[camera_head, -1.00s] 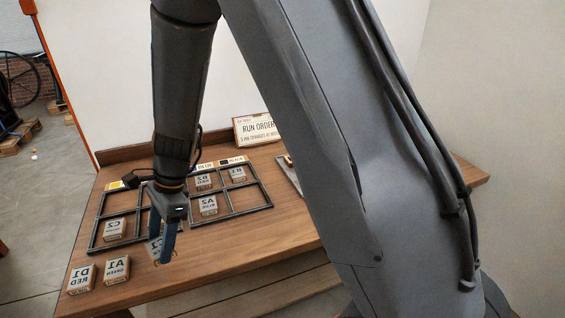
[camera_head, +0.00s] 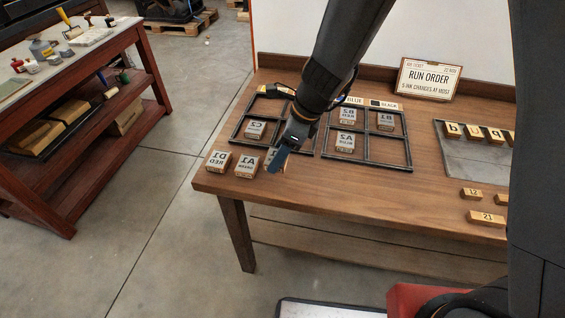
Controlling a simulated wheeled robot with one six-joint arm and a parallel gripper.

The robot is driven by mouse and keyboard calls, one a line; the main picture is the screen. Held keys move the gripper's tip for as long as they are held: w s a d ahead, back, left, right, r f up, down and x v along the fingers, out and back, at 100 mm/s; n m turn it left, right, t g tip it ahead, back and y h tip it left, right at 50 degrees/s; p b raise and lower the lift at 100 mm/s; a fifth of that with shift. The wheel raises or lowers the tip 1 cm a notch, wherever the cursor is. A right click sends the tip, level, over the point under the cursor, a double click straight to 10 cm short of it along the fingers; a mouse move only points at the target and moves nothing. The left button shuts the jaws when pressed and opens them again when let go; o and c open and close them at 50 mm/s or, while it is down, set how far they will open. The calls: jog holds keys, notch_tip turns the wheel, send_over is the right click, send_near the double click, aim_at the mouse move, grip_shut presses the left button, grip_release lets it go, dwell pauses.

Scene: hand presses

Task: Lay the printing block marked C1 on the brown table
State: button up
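The brown table (camera_head: 350,196) stands in the middle of the view. My gripper (camera_head: 278,161) points down at its front left part, just in front of the left metal frame. A grey-topped block (camera_head: 270,155) shows in small part behind and beside my blue fingers. Its marking is covered now; in the earlier frame it reads C1. The fingers are seen nearly edge-on, so I cannot tell whether they grip it or whether it touches the tabletop.
Blocks A1 (camera_head: 246,166) and D1 (camera_head: 218,161) lie left of my gripper. C2 (camera_head: 255,130) sits in the left frame; B2 (camera_head: 347,116), A2 (camera_head: 345,142) and B1 (camera_head: 385,121) sit in the right frame (camera_head: 411,160). A reddish-brown bench (camera_head: 118,42) stands at left. The table's front middle is bare.

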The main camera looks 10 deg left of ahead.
jog(key=shift+f+b, duration=0.35)
jog(key=shift+f, duration=1.9)
jog(key=shift+f, duration=0.1)
jog(key=o, duration=1.1)
jog(key=shift+r, duration=0.2)
jog(key=v, duration=1.2)
jog(key=shift+p, duration=0.45)
jog(key=s+d+n+h, duration=0.2)
jog(key=s+d+n, duration=0.2)
jog(key=d+n, duration=0.5)
jog(key=s+d+r+n+h, duration=0.1)
jog(key=s+d+n, duration=0.4)
jog(key=d+n, duration=0.5)
jog(key=d+h, duration=0.1)
jog(key=d, duration=0.3)
jog(key=shift+d+t+h, duration=0.25)
jog(key=shift+t+h, duration=0.05)
jog(key=shift+r, duration=0.15)
